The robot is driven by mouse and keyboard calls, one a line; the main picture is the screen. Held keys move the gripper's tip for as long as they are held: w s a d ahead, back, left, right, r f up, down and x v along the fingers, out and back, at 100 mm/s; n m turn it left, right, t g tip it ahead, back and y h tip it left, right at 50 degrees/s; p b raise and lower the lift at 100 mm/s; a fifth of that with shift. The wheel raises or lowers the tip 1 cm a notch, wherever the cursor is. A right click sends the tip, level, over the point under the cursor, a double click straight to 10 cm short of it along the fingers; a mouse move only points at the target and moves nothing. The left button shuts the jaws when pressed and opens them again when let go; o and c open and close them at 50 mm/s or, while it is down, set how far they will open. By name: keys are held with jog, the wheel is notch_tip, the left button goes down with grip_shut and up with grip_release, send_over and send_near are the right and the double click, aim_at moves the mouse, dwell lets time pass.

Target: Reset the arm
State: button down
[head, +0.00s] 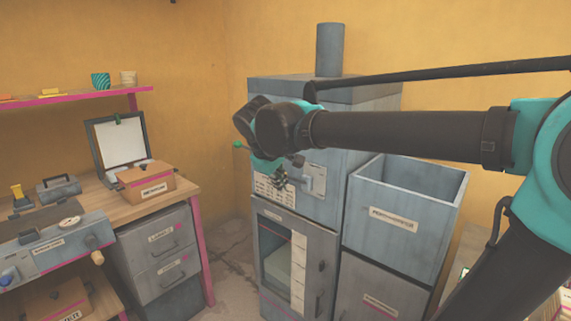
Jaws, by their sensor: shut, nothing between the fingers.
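My arm reaches in from the right, its dark forearm crossing in front of the grey machine (375,98). My gripper (279,184) hangs from the wrist in front of the machine's upper front, near a white label. It is small and dark here, and its fingers look shut with nothing held. I cannot tell whether it touches the panel. The machine's lower glass-fronted door (300,262) is below the gripper and looks closed. My wrist and forearm hide part of the machine's top and upper front.
An open grey bin (408,222) stands right of the machine. At left, a wooden bench (185,188) holds a brown box (146,184), a clipboard-like panel (120,142) and a grey device (50,245). Grey drawers (160,245) sit below. Bare floor (228,245) shows between bench and machine.

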jog(key=s+d+f+m+g, duration=0.2)
jog(key=d+f+m, duration=0.2)
jog(key=d+f, duration=1)
jog(key=s+d+f+m+y, duration=0.2)
jog(key=s+d+f+m, duration=0.4)
jog(key=s+d+f, duration=0.3)
notch_tip(320, 180, down, 4)
jog(key=shift+s+d+f, duration=0.2)
jog(key=shift+s+d, duration=0.1)
jog(key=shift+s, duration=0.85)
